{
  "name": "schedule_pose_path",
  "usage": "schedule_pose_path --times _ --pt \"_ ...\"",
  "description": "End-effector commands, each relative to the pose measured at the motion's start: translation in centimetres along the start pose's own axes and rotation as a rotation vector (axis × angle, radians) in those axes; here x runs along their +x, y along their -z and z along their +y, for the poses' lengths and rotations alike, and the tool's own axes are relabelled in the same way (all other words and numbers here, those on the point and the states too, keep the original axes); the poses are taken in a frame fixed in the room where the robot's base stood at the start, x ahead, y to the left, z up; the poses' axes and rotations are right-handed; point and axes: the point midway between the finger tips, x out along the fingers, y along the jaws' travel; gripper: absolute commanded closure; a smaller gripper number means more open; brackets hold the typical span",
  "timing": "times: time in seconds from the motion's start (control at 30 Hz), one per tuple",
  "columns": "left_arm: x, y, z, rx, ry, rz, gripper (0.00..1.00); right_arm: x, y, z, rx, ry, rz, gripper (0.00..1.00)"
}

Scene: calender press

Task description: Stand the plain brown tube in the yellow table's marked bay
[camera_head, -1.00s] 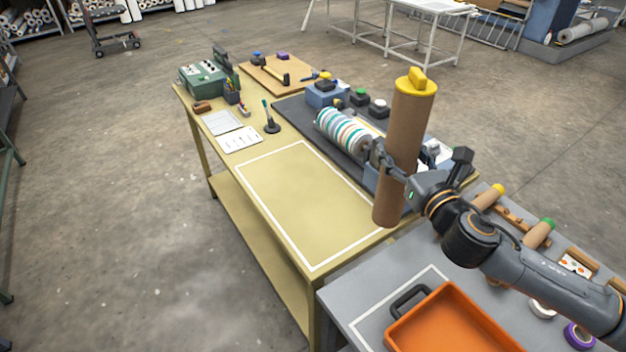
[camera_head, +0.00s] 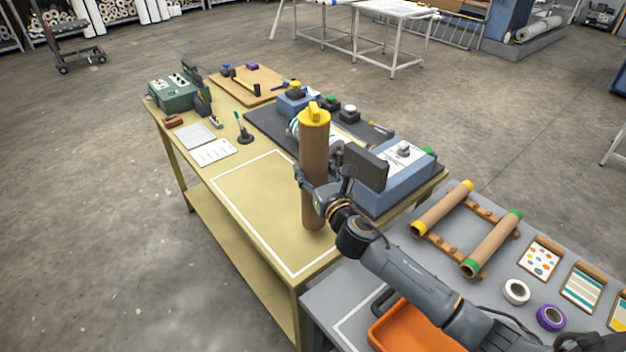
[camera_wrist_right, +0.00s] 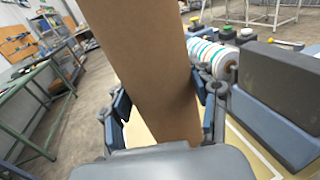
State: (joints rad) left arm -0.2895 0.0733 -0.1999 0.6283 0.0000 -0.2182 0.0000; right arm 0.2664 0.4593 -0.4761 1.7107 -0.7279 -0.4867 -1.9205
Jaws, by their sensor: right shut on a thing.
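A plain brown tube (camera_head: 313,160) with a yellow cap stands upright in my right gripper (camera_head: 312,190), which is shut around its lower middle. In the right wrist view the tube (camera_wrist_right: 150,60) fills the middle between the gripper's fingers (camera_wrist_right: 165,105). The yellow table (camera_head: 225,176) carries a bay marked with a white outline (camera_head: 250,200). In the head view the tube's lower end shows against the bay's right part. I cannot tell whether it touches the table. My left gripper is out of view.
A blue-grey press (camera_head: 395,180) with a striped roller (camera_wrist_right: 212,58) stands right of the bay. A grey table (camera_head: 405,250) holds an orange tray (camera_head: 400,330), a wooden rack with two tubes (camera_head: 440,208), and tape rolls. A green box (camera_head: 172,95) sits at the yellow table's far end.

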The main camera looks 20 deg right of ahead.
Motion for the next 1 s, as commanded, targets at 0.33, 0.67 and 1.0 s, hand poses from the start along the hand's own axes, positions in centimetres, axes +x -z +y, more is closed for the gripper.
schedule_pose_path --times 0.33,0.67,1.0 --pt "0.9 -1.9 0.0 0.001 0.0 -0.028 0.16 0.3 3.4 0.2 0.002 -0.001 0.0 0.77" --pt "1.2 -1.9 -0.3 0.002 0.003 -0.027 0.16 0.2 3.8 0.2 0.002 0.0 0.002 0.36" --pt "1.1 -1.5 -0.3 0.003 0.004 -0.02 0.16 0.2 3.7 0.2 0.001 0.0 0.002 0.18"
